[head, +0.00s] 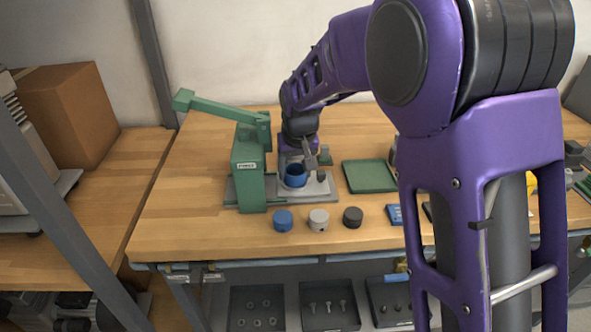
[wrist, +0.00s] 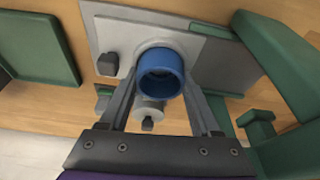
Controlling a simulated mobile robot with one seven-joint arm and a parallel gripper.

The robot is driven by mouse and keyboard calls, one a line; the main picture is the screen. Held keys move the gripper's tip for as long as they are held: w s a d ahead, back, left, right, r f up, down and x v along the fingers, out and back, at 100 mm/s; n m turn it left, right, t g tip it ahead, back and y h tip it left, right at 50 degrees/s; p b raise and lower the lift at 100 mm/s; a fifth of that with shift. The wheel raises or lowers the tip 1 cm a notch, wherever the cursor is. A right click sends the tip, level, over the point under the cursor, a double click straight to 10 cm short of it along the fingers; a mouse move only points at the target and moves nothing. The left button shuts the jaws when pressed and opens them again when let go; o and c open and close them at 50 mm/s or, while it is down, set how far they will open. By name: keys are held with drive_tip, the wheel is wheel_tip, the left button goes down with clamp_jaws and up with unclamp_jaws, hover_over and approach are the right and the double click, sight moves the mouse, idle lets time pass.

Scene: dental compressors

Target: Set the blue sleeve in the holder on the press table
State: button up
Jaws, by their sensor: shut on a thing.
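The blue sleeve (head: 295,176) is an open-topped ring over the grey press table (head: 318,199). My gripper (head: 300,168) is shut on it from above. In the wrist view the sleeve (wrist: 161,85) is between my two fingers (wrist: 161,80), its dark bore facing the camera. A pale grey holder block (wrist: 189,48) lies directly beneath or around the sleeve's far side. The sleeve hides the holder's seat, so I cannot tell whether it is seated or just above it. The green press (head: 248,170) stands just left of the sleeve in the head view.
The press lever (head: 215,107) reaches up and left. Blue (head: 283,221), pale (head: 318,220) and black (head: 353,217) round parts stand along the front. A green tray (head: 370,176) lies to the right. In the wrist view, a dark knob (wrist: 107,64) sits beside the holder.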

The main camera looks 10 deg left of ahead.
drive_tip(key=shift+s+d+f, duration=0.15)
drive_tip(key=shift+s+f, duration=0.05)
drive_tip(key=shift+f, duration=0.5)
drive_tip(key=o, duration=1.3)
drive_tip(key=shift+w+r+p, duration=0.15)
drive_tip(key=shift+r+p, duration=0.65)
drive_tip(key=shift+r, duration=0.2)
drive_tip(key=shift+w+r+p, duration=0.1)
drive_tip(key=shift+r+p, duration=1.7)
drive_tip(key=shift+r, duration=0.95)
